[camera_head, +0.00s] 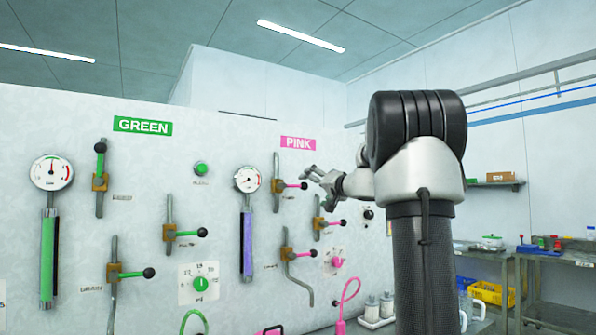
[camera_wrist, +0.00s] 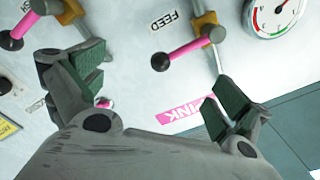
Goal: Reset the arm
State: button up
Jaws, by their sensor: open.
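My gripper (camera_wrist: 150,95) is open and empty, with its two green-padded fingers apart in the wrist view. In the head view my gripper (camera_head: 318,177) is in front of the panel at the pink section. A pink valve lever with a black ball end (camera_wrist: 183,49) shows beyond the fingers, near the FEED label, and none of it is between the pads. The same lever (camera_head: 292,185) is just left of the fingertips in the head view. A second pink lever (camera_wrist: 32,22) is at the upper left of the wrist view. My forearm hides part of the panel's right side.
The white panel (camera_head: 150,200) carries green-handled levers (camera_head: 188,234), gauges (camera_head: 247,179) and dials (camera_head: 200,283). A pink hose (camera_head: 349,292) hangs low. White bottles (camera_head: 372,308), a yellow crate (camera_head: 487,292) and metal benches stand at right. Open air lies above the panel.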

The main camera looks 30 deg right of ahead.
jog(key=shift+s, duration=0.85)
